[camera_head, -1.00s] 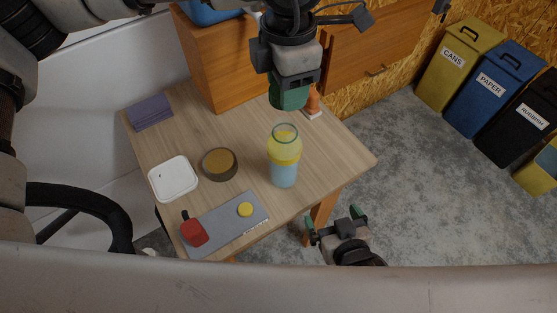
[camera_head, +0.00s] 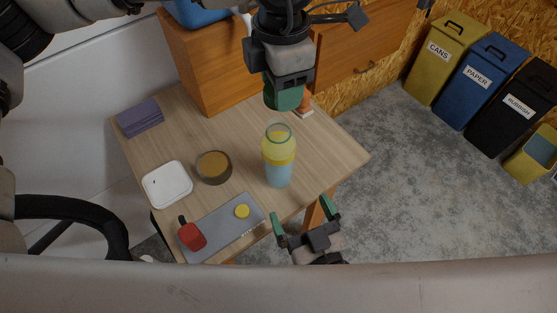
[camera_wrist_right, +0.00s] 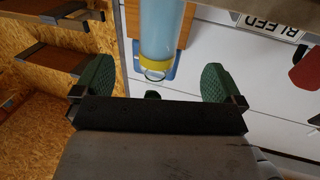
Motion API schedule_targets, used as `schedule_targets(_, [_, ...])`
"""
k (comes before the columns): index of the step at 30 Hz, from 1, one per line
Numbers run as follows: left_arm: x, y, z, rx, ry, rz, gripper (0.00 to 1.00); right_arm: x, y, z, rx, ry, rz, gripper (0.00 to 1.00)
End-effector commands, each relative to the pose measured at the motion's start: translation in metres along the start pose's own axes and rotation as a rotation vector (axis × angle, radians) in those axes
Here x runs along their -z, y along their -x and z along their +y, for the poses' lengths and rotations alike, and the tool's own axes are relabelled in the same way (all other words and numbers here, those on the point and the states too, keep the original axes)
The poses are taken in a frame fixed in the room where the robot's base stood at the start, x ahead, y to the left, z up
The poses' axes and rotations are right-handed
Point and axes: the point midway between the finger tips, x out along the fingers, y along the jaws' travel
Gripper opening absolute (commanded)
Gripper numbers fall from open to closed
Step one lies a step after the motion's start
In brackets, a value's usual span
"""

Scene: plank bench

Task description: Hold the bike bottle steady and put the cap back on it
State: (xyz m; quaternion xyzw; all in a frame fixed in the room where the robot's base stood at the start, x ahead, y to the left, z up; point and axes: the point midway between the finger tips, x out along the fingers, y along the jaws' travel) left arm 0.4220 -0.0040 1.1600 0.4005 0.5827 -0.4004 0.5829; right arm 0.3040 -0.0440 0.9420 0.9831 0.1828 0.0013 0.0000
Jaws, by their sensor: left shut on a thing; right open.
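The bike bottle (camera_head: 279,160), blue below and yellow above with a clear open neck, stands upright on the bench. No cap sits on it. My left gripper (camera_head: 286,104) points down behind and above the bottle, apart from it in the picture. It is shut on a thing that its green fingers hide. My right gripper (camera_head: 305,222) is open and empty at the front edge, below and right of the bottle. The right wrist view shows its spread fingers (camera_wrist_right: 157,84) with the bottle (camera_wrist_right: 162,30) upside down beyond them. A yellow disc (camera_head: 242,211) lies on the grey mat (camera_head: 220,222).
A red object (camera_head: 192,237) lies on the mat. A white lidded box (camera_head: 167,184), a round brown bowl (camera_head: 214,168) and a folded purple cloth (camera_head: 139,117) are left of the bottle. An orange cone (camera_head: 306,105) stands behind. The bench (camera_head: 325,155) is clear right of the bottle.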

Motion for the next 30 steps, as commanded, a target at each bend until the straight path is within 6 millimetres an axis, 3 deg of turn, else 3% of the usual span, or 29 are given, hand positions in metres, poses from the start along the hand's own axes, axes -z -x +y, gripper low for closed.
schedule_targets(11, [0.0,0.0,0.0,0.0,0.0,0.0,0.26,0.0,-0.009,0.0,-0.001,0.0,0.0,1.0])
schedule_targets(24, [0.0,0.0,0.0,0.0,0.0,0.0,0.26,0.0,-0.087,0.0,0.0,-0.001,0.001,1.0])
schedule_targets(30, [0.0,0.0,0.0,0.0,0.0,0.0,0.26,0.0,-0.112,0.0,0.0,-0.001,-0.001,1.0])
